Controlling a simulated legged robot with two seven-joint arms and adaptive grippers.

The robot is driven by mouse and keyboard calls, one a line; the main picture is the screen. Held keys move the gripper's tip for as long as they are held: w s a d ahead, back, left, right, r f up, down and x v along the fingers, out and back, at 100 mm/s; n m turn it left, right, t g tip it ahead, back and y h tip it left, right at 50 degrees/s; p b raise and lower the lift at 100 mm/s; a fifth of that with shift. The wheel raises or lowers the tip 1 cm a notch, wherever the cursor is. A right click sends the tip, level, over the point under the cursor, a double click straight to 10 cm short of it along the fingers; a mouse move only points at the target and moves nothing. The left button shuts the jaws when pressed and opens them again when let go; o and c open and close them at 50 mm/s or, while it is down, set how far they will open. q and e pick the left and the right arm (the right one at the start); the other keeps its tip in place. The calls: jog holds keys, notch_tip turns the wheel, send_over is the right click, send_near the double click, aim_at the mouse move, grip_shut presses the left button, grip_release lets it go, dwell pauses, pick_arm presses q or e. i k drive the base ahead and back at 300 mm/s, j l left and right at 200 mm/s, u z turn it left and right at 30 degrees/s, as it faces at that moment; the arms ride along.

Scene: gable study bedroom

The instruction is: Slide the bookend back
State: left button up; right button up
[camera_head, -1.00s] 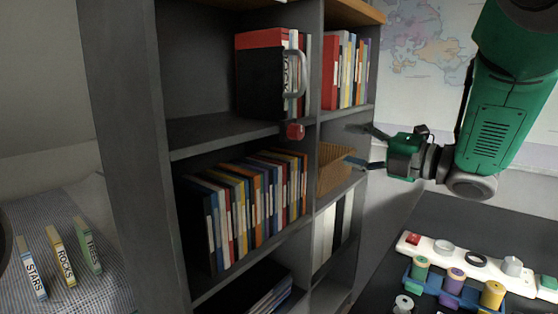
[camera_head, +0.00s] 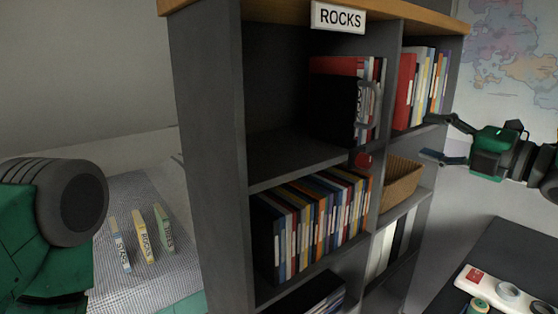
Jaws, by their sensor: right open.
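The bookend (camera_head: 331,105) looks like a black upright plate in the upper left compartment of the shelf. It stands against the left side of a short row of books (camera_head: 375,84), with a red book edge showing above it. A grey curved handle (camera_head: 377,103) shows at the front of this row; I cannot tell what it is fixed to. My right gripper (camera_head: 427,137) is open and empty, with fingers pointing left. In the picture it lies to the right of the bookend, by the shelf's right side. My left gripper is out of view; only part of my left arm shows.
A wicker basket (camera_head: 402,184) and books fill other compartments. The upper left compartment's floor (camera_head: 285,162) is bare left of the bookend.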

aim_at(334, 99)
jog(key=k+j, duration=0.3)
jog(key=k, duration=0.15)
jog(key=k+j, duration=0.35)
jog(key=k, duration=0.05)
